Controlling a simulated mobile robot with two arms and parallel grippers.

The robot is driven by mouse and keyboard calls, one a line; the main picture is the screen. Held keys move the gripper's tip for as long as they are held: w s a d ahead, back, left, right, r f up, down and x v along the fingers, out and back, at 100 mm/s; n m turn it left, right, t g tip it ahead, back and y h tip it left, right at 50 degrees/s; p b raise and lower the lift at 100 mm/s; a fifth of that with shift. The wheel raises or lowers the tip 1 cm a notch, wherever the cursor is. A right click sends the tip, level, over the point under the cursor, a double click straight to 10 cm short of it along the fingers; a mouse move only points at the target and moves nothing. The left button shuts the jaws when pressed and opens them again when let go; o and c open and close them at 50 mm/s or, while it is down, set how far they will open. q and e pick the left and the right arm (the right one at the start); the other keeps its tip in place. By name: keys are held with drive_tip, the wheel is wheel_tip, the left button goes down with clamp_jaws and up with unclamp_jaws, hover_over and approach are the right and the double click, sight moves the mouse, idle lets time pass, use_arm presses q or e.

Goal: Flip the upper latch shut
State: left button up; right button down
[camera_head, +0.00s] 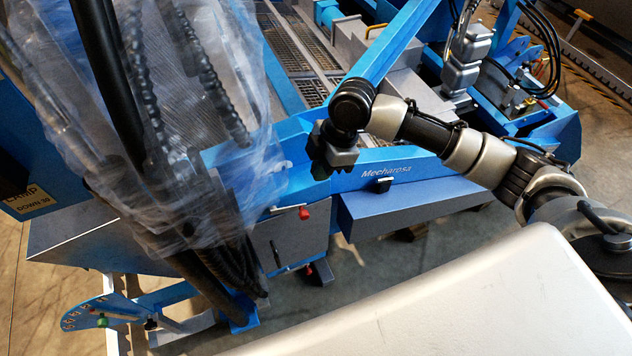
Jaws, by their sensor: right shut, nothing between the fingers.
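A grey box door (287,240) is on the front of the blue machine, left of centre. The upper latch (303,212) has a red tip and a thin light bar running left along the door's top edge. A lower red-tipped latch (309,269) is near the door's bottom right corner. My right gripper (334,163) is shut and empty, in front of the blue beam. In the picture it is above and right of the upper latch, apart from it. How far each latch is turned is hard to tell. My left gripper is not in view.
Clear plastic sheeting (225,195) and dark hoses (118,90) hang just left of the door. A blue-grey box (410,205) juts out to its right, below a small black catch (384,184). A blue lever plate (100,308) is at lower left. Concrete floor shows below.

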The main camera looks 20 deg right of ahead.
approach(305, 213)
drive_tip(key=a, duration=0.1)
drive_tip(key=p+x, duration=0.1)
drive_tip(key=x, duration=0.4)
drive_tip(key=shift+d+f+p, duration=0.1)
drive_tip(key=shift+f+p, duration=0.3)
drive_tip(key=shift+f, duration=0.65)
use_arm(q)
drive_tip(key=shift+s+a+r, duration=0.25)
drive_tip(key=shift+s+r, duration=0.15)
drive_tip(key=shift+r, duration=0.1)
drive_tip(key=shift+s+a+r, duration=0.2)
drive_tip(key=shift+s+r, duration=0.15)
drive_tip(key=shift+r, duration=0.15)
use_arm(e)
drive_tip(key=shift+f, duration=0.15)
